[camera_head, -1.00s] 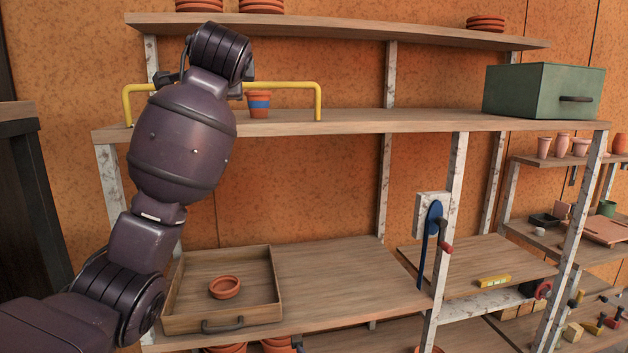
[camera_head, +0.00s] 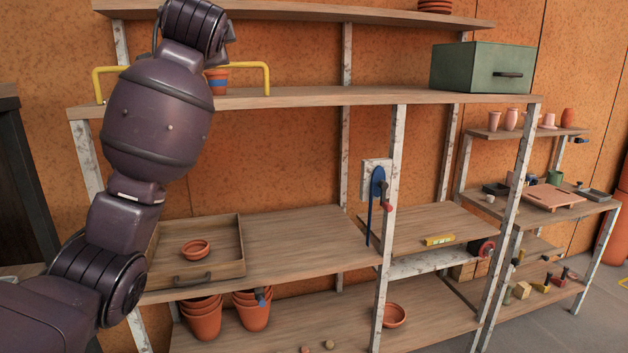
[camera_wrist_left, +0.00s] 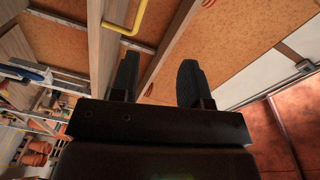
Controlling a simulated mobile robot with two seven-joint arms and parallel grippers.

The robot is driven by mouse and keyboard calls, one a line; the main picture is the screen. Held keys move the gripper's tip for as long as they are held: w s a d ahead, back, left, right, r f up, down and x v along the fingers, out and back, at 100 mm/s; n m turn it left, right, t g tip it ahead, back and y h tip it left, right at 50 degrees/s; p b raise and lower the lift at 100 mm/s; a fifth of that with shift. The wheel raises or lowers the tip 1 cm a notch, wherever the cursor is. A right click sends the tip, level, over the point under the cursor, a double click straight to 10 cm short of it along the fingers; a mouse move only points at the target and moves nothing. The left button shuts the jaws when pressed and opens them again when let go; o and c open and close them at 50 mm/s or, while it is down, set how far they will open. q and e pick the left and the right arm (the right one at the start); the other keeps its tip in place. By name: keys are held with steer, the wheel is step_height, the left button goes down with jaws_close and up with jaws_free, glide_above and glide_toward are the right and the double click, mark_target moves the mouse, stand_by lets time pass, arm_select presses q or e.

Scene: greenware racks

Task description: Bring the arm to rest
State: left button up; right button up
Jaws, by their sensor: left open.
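My left arm (camera_head: 155,125), dark purple, rises from the lower left in the head view, in front of the shelf rack. Its wrist is up by the upper shelf, and the gripper's fingers are not visible there. In the left wrist view my left gripper (camera_wrist_left: 157,80) is open, with its two dark fingers apart and nothing between them. A wooden shelf board runs close beside the fingers in that view. My right gripper is in neither view.
A yellow rail (camera_head: 252,64) and a blue-banded pot (camera_head: 217,82) are on the upper shelf (camera_head: 300,97) close behind the arm. A green box (camera_head: 465,68) stands to the right. A wooden tray (camera_head: 228,268) holding a terracotta dish (camera_head: 195,250) sits below.

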arm_select(q)
steer(key=s+d+r+n+t+h, duration=0.1)
steer(key=d+r+t+h, duration=0.2)
steer(key=s+a+f+n+h, duration=0.1)
steer(key=s+f+n, duration=0.1)
steer(key=f, duration=1.2)
steer(key=s+a+f+n+h, duration=0.2)
steer(key=f+n, duration=0.1)
steer(key=f, duration=1.1)
steer(key=s+a+f+n+h, duration=0.1)
steer(key=s+f+n, duration=0.15)
steer(key=f, duration=1.15)
steer(key=s+a+f+n+g+y, duration=0.1)
steer(key=s+a+f+g, duration=0.1)
steer(key=s+f, duration=0.8)
steer(key=s+a+f+n+g+y, duration=0.1)
steer(key=s+a+f+g, duration=0.2)
steer(key=s+f, duration=0.8)
steer(key=s+a+f+n+g+y, duration=0.1)
steer(key=s+a+f+g, duration=0.2)
steer(key=s+f, duration=0.7)
step_height(320, 180, down, 2)
steer(key=shift+s+f+g+y, duration=0.25)
steer(key=shift+s+g+y, duration=0.05)
steer(key=shift+s, duration=0.1)
steer(key=shift+n, duration=0.25)
